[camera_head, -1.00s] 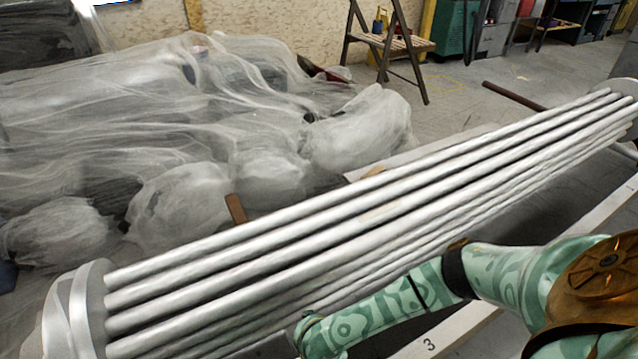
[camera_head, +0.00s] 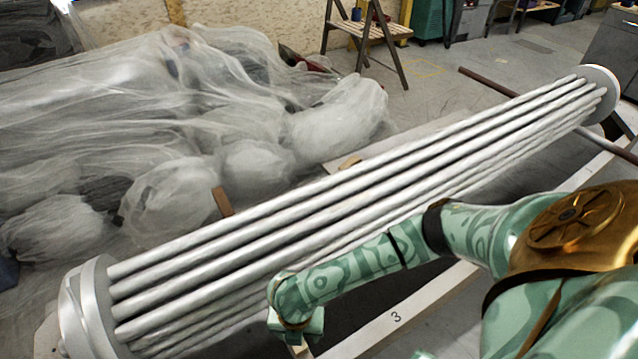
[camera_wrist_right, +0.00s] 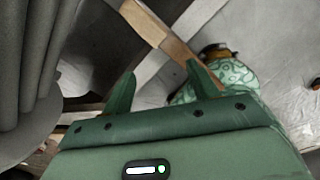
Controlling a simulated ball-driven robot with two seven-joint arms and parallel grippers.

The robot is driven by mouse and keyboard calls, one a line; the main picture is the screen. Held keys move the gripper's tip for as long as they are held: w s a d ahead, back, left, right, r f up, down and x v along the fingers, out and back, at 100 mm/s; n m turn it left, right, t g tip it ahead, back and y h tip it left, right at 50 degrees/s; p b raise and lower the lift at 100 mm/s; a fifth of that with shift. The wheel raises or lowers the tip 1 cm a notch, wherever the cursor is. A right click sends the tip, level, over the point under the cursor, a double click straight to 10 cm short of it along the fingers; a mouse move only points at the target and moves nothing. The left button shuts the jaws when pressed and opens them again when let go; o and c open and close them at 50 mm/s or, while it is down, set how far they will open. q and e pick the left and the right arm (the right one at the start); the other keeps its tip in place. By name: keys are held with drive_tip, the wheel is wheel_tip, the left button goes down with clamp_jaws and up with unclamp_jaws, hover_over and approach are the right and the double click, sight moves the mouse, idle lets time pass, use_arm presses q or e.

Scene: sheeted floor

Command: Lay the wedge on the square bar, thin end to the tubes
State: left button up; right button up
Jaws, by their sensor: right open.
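A bundle of long grey tubes (camera_head: 330,215) lies diagonally between two round end plates; its tubes also show at the left of the right wrist view (camera_wrist_right: 30,60). A pale bar marked 3 (camera_head: 395,318) runs along its near side. In the right wrist view a brown wooden piece (camera_wrist_right: 172,38), probably the wedge, lies across crossing pale bars (camera_wrist_right: 205,12). Which end is thin I cannot tell. My right gripper (camera_wrist_right: 162,70) is open and empty, its fingertips just short of the wooden piece. My left gripper is out of view.
Sheeted heaps (camera_head: 160,130) fill the left. A brown rod (camera_head: 490,82) lies on the floor beyond.

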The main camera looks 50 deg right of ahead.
use_arm(q)
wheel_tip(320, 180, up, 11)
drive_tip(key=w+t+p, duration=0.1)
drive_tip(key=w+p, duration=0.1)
drive_tip(key=p, duration=0.6)
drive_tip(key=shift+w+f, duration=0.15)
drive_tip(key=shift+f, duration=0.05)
use_arm(e)
drive_tip(key=s+r+m, duration=0.2)
drive_tip(key=r+m, duration=0.5)
drive_tip(key=r, duration=0.2)
drive_tip(key=s+r+m, duration=0.2)
drive_tip(key=r+m, duration=0.5)
drive_tip(key=r, duration=0.2)
drive_tip(key=shift+s+a, duration=0.15)
drive_tip(key=shift+s, duration=0.15)
drive_tip(key=shift+a, duration=0.1)
